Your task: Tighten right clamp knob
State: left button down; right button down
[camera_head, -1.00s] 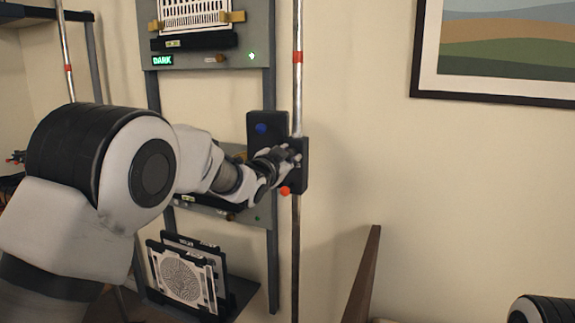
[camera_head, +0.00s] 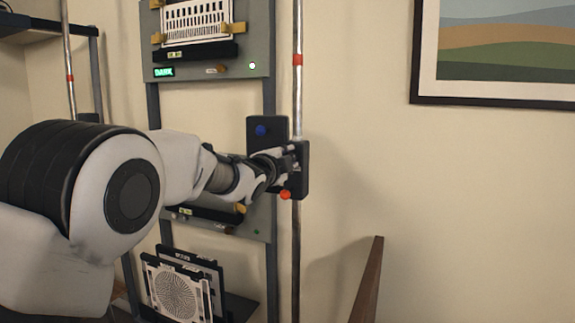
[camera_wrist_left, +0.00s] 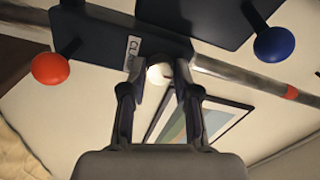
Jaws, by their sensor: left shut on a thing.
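The right clamp (camera_head: 303,180) is a dark block on the upright metal pole at the centre of the head view. It has a red-orange ball knob (camera_head: 285,195) at its lower left. In the left wrist view, the red ball (camera_wrist_left: 50,68) is at left and the clamp's dark, partly labelled plate (camera_wrist_left: 95,40) at top. My left gripper (camera_head: 287,159) is at the clamp's front. In the wrist view my left gripper (camera_wrist_left: 160,85) is shut on a small pale round knob (camera_wrist_left: 158,74), partly hidden between the fingertips. My right gripper is not in view.
A blue ball knob (camera_head: 261,130) sits on a dark plate (camera_head: 254,144) left of the clamp. A grey panel (camera_head: 205,68) with a "DARK" display is above. Patterned plates (camera_head: 178,292) stand below.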

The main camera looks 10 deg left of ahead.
pick_arm(q)
jog(key=shift+f, duration=0.15)
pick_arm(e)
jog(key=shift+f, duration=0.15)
pick_arm(q)
jog(key=c, duration=0.9)
grip_release()
jog(key=shift+o, duration=0.3)
jog(key=shift+d, duration=0.1)
jog(key=s+a, duration=0.2)
jog(key=s, duration=0.9)
jog(key=shift+s+a, duration=0.15)
jog(key=shift+s, duration=0.25)
